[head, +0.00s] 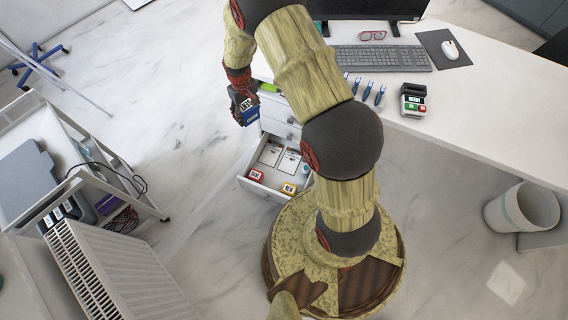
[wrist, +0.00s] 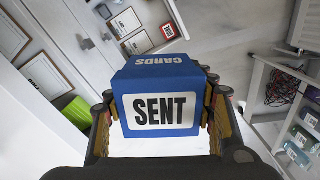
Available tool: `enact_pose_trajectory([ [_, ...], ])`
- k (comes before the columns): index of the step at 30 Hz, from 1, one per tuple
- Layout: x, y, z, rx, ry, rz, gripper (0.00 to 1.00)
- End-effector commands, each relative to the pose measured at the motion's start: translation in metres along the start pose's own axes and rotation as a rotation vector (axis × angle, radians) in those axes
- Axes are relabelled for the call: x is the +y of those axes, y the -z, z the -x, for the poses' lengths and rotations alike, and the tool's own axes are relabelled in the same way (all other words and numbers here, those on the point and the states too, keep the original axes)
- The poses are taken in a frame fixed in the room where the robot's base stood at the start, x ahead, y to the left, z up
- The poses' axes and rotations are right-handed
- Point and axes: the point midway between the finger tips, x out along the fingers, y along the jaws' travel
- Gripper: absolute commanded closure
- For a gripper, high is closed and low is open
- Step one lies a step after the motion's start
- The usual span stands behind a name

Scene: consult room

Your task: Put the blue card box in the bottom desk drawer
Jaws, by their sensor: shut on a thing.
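The blue card box (wrist: 160,92) fills the middle of the wrist view, with a white "SENT" label on its face and "CARDS" on its top. My gripper (wrist: 158,118) is shut on it, one finger on each side. In the head view the box (head: 248,112) hangs below my gripper (head: 241,95), left of the desk's drawers and above the floor. The bottom desk drawer (head: 248,188) is pulled open below it. Part of the drawer is hidden by my arm.
The desk (head: 480,120) holds a keyboard (head: 385,58), several blue pens and a small device (head: 413,100). A green item (head: 269,88) shows above the drawers. A white cart (head: 130,185) and a radiator (head: 120,275) stand left. Floor between cart and drawers is clear.

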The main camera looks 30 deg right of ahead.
Motion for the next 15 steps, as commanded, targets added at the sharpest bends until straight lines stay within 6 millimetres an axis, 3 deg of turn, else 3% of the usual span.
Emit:
enact_pose_trajectory([
  [1,0.005,0.001,-0.023,-0.004,0.001,0.013,0.82],
  [15,0.043,0.003,-0.194,-0.004,0.002,0.168,0.82],
])
